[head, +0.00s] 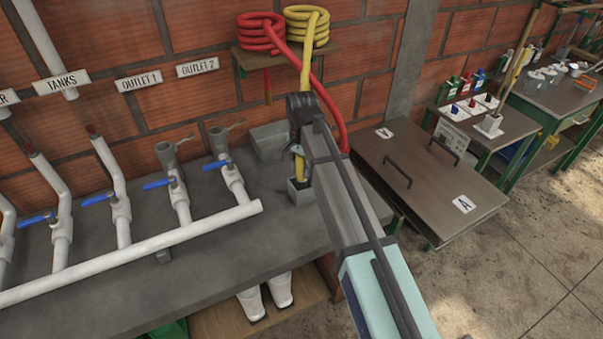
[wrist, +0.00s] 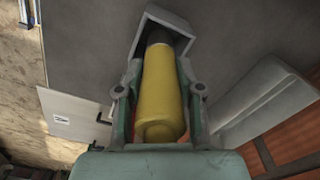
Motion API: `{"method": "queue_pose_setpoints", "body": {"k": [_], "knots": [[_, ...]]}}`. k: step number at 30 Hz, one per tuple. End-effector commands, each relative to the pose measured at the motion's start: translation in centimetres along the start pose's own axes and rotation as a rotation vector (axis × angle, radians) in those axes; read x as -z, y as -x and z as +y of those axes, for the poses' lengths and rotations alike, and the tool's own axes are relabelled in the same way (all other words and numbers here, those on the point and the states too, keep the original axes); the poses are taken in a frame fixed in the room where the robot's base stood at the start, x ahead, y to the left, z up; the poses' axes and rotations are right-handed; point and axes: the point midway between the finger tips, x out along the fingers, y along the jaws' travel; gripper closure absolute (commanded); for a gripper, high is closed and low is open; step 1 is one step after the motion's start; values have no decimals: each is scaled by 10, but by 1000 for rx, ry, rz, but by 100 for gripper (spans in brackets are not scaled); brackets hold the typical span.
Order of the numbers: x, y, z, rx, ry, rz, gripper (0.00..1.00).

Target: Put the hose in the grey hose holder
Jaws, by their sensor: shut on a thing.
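The yellow hose (head: 305,75) comes down from a coil on the wall shelf and passes behind my arm. Its yellow end (wrist: 160,95) is upright between the two fingers of my gripper (wrist: 160,90), which is shut on it. The grey hose holder (head: 299,196) is a small square open box on the counter, directly below my gripper (head: 299,160). In the wrist view, the hose's dark tip (wrist: 159,36) appears within the mouth of the holder (wrist: 182,27). How deep it sits is hidden.
A larger grey box (head: 270,143) stands behind the holder. White pipes with blue-handled valves (head: 180,205) fill the counter's left side. A red hose (head: 333,112) hangs behind my arm. A lidded brown surface (head: 430,185) with handles is on the right.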

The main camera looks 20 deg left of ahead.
Motion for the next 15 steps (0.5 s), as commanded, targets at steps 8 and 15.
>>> {"method": "queue_pose_setpoints", "body": {"k": [8,15], "knots": [[0,-31,1,-2,0,-1,100],[0,-33,0,0,0,0,100]]}}
